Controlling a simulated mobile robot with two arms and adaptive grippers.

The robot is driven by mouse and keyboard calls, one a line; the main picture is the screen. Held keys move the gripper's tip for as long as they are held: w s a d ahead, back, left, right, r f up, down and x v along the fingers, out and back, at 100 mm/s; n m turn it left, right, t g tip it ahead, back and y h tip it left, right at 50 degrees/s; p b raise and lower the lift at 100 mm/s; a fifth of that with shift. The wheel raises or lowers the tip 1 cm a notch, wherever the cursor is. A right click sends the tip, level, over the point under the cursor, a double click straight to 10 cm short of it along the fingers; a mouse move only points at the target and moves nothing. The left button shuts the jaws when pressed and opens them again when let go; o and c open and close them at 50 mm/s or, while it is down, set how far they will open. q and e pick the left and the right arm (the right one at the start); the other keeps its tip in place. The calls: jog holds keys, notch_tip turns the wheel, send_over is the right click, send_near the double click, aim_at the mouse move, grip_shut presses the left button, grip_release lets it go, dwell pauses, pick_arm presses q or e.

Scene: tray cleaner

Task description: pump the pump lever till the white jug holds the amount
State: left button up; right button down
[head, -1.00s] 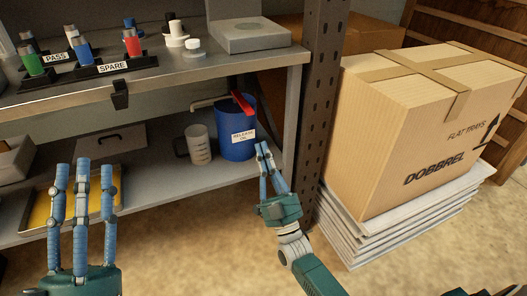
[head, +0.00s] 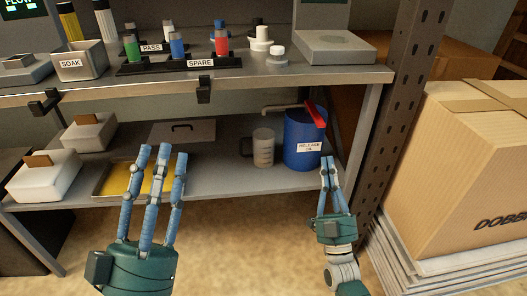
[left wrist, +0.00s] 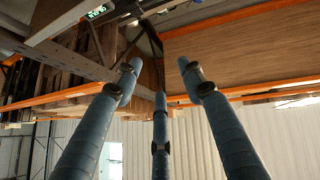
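The red pump lever (head: 315,115) sits on top of a blue drum (head: 300,152) whose label seems to read "RELEASE OIL", on the lower shelf. A pale spout (head: 284,107) reaches left from the drum top above the white jug (head: 264,148). The jug stands upright just left of the drum; its fill level is too small to read. My right gripper (head: 331,165) is in front of the drum's lower right, below the lever, apparently empty; its finger gap is unclear. My left gripper (head: 162,160) is open and empty before the yellow-bottomed tray, also in the left wrist view (left wrist: 158,78).
The upper shelf (head: 270,82) overhangs the drum and jug, holding PASS and SPARE racks. A perforated post (head: 392,110) and cardboard box (head: 460,170) stand right of the drum. The yellow-bottomed tray (head: 104,182) and white containers (head: 45,178) occupy the lower shelf's left.

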jog(key=shift+r, duration=0.1)
dwell(0.3)
pick_arm(q)
jog(key=w+a+f+g+y+p, duration=0.1)
jog(key=w+f+g+y+p, duration=0.15)
jog(key=f+g, duration=0.45)
jog(key=w+f+g+y+p, duration=0.1)
jog(key=w+f+g+p, duration=0.15)
jog(key=f, duration=0.75)
jog(key=s+a+f+g+y+p, duration=0.1)
jog(key=s+a+f+g+p, duration=0.1)
jog(key=s+f+g, duration=0.4)
jog(key=s+a+f+n+g+y+p, duration=0.1)
jog(key=s+a+f+g, duration=0.4)
jog(key=s+f, duration=0.5)
jog(key=s+g+y+p, duration=0.1)
jog(key=s, duration=0.1)
jog(key=shift+s, duration=0.35)
pick_arm(e)
notch_tip(320, 180, up, 8)
jog(key=g, duration=0.4)
jog(key=shift+s, duration=0.45)
pick_arm(q)
jog(key=shift+f, duration=0.1)
pick_arm(e)
jog(key=shift+r, duration=0.1)
